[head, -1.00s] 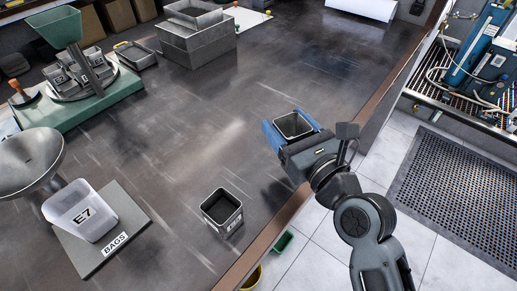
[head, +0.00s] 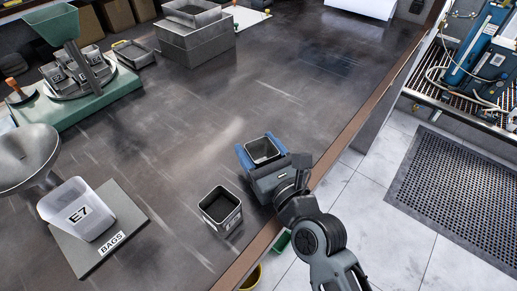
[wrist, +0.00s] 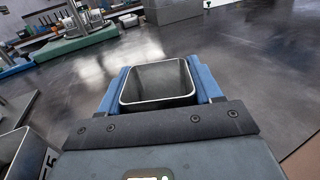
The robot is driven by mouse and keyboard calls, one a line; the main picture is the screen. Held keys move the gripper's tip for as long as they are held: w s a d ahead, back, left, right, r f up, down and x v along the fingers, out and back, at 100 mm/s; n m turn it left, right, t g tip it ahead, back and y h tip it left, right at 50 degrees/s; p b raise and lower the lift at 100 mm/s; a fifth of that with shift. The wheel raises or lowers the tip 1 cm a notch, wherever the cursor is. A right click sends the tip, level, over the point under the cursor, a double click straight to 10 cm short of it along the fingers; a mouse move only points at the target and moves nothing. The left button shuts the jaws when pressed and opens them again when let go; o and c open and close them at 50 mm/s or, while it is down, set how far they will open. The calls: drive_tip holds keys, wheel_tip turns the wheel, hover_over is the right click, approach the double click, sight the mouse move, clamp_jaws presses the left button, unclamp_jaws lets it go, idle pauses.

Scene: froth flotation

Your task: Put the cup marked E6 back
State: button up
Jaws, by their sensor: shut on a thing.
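My gripper (head: 262,153) is shut on a square grey metal cup (head: 264,147), upright, with blue fingers on its two sides. The held cup (wrist: 157,84) looks empty in the wrist view, and its label is hidden. It is over the dark bench near the right edge; I cannot tell whether its base touches the bench. A second metal cup (head: 221,211) stands on the bench to the lower left of my gripper, its marking not readable. At the back left, several similar cups (head: 75,67) stand on a round carrier on a green base (head: 95,104). No E6 marking is readable.
A translucent tub marked E7 (head: 80,209) sits on a grey slab labelled BAGS (head: 112,241) at the lower left. Grey metal boxes (head: 195,42) and a shallow tray (head: 134,54) stand at the back. The middle of the bench (head: 230,105) is clear.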

drive_tip(key=shift+f, duration=0.1)
drive_tip(key=o, duration=1.2)
drive_tip(key=shift+c, duration=0.2)
drive_tip(key=shift+s, duration=0.1)
drive_tip(key=b+v, duration=0.2)
drive_tip(key=v, duration=0.8)
drive_tip(key=shift+s+d, duration=0.2)
drive_tip(key=shift+s, duration=0.15)
drive_tip(key=shift+s+d, duration=0.25)
drive_tip(key=shift+s, duration=0.2)
